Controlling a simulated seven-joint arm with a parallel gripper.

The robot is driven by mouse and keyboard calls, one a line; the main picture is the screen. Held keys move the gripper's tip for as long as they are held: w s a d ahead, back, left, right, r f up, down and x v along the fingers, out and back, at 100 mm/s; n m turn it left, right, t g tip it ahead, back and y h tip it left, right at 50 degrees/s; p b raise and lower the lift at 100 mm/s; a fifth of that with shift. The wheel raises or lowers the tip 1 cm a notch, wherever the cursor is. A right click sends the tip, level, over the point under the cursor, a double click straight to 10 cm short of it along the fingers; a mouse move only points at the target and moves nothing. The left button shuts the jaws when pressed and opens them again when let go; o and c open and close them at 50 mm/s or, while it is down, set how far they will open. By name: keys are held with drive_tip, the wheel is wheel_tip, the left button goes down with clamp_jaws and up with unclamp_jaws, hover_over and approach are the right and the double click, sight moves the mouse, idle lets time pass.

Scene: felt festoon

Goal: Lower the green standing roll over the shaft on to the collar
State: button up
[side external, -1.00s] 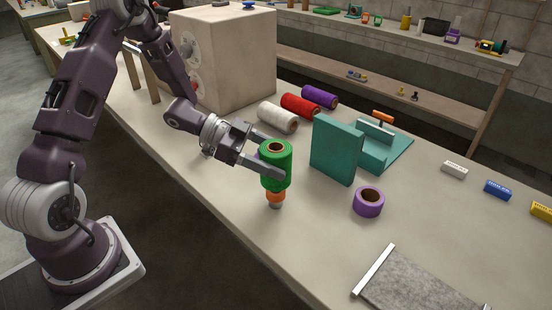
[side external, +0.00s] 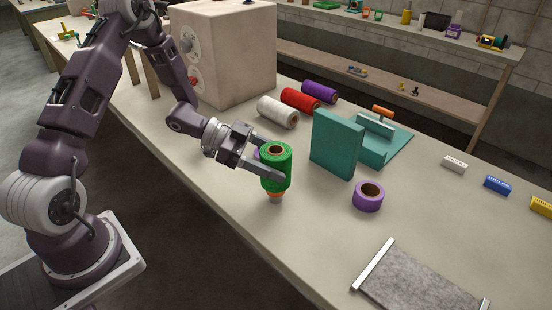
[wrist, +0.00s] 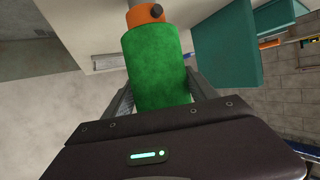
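The green roll (side external: 276,170) stands upright between the fingers of my gripper (side external: 265,160), which look closed on its sides. Its brown core opening faces up. The orange collar (side external: 275,194) shows directly below the roll, above a small grey foot on the bench. In the wrist view the green roll (wrist: 157,70) lies between both fingers, with the orange collar (wrist: 145,15) and its dark knob right at its far end. I cannot tell whether roll and collar touch. The shaft is hidden, apparently inside the roll.
A teal upright block (side external: 336,145) stands right of the roll. A purple tape ring (side external: 368,196) lies on the bench (side external: 310,225) nearby. White (side external: 278,112), red (side external: 301,100) and purple (side external: 320,91) rolls lie behind. A grey felt piece (side external: 420,280) lies at front right.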

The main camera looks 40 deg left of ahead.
drive_tip(key=o, duration=0.5)
drive_tip(key=shift+c, duration=0.2)
drive_tip(key=shift+a, duration=0.1)
drive_tip(key=v, duration=0.7)
